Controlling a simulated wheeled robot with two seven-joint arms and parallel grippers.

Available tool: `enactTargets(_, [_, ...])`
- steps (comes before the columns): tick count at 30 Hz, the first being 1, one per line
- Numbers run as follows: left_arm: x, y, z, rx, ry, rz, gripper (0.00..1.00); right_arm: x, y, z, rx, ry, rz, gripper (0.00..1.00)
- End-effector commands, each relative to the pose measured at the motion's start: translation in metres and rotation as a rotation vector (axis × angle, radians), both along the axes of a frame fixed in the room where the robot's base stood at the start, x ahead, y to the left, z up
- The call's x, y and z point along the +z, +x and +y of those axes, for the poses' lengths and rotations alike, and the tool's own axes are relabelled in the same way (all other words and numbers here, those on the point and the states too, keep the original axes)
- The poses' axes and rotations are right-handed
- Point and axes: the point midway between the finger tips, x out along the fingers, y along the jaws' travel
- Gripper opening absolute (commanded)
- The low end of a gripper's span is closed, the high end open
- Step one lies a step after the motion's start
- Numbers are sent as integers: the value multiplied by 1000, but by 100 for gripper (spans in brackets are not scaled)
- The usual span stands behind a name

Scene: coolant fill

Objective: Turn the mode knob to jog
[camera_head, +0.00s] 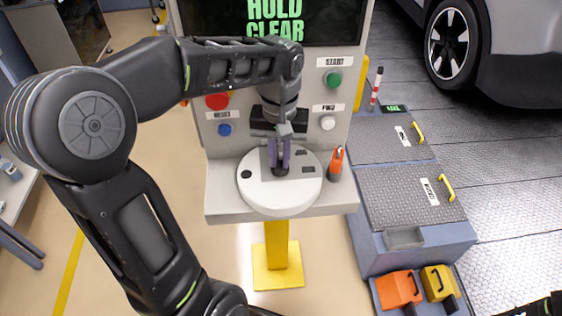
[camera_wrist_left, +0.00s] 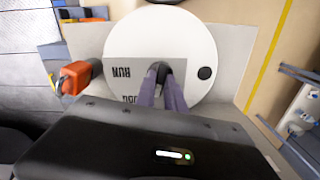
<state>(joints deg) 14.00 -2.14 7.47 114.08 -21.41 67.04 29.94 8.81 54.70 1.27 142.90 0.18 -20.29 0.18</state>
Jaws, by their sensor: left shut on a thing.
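The mode knob (camera_head: 281,170) is a small dark knob in the middle of a white round disc (camera_head: 264,197) on the console's shelf. My left gripper (camera_head: 279,158) reaches down from above, its purple-grey fingers shut on the knob. In the left wrist view the fingers (camera_wrist_left: 162,88) close around the dark knob (camera_wrist_left: 158,68), and the disc (camera_wrist_left: 150,30) spreads behind. A RUN label (camera_wrist_left: 121,72) lies beside the knob, with a second, partly covered label below it. The knob's pointing direction is hidden by the fingers.
An orange-tipped object (camera_head: 336,163) stands close right of the disc. The console (camera_head: 215,165) carries a red button (camera_head: 216,101), blue reset button (camera_head: 225,129), green start button (camera_head: 333,78) and white button (camera_head: 327,123). A grey bench (camera_head: 410,190) and a car (camera_head: 520,50) are right.

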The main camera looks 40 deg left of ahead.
Motion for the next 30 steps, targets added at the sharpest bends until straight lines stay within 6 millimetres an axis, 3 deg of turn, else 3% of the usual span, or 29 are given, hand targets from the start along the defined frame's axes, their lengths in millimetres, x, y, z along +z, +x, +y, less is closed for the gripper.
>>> enactTargets(18, [1,3,3,-471,2,1,0,2,0,0,0,0,0,62])
enactTargets(30, [1,3,3,-564,2,-1,0,2,0,0,0,-1,0,62])
